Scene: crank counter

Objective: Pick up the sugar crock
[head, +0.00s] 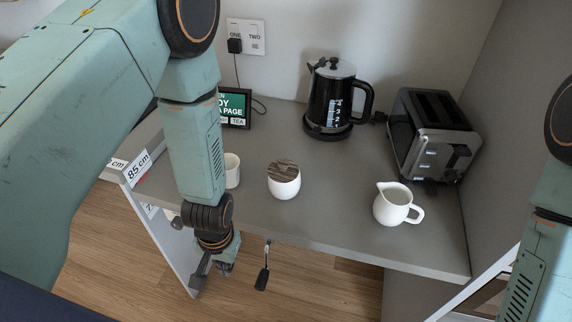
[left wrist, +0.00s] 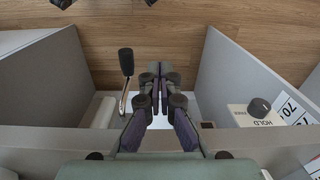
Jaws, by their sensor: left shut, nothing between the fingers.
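The sugar crock (head: 286,187) is a round white pot with a dark wooden lid. It stands upright on the grey counter (head: 330,210), near its front edge. My left gripper (head: 224,268) hangs in front of the counter and below its top, to the lower left of the crock and apart from it. In the left wrist view its fingers (left wrist: 160,92) are together with nothing between them. The crock does not show in that view. Part of my right arm shows at the right edge of the head view, but its gripper does not.
A crank with a black handle (head: 262,279) hangs below the counter edge, beside my left gripper. A white cup (head: 232,171), partly behind my left arm, stands left of the crock. A cream jug (head: 393,204), kettle (head: 331,100) and toaster (head: 430,135) stand rightward. A screen (head: 236,107) is behind.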

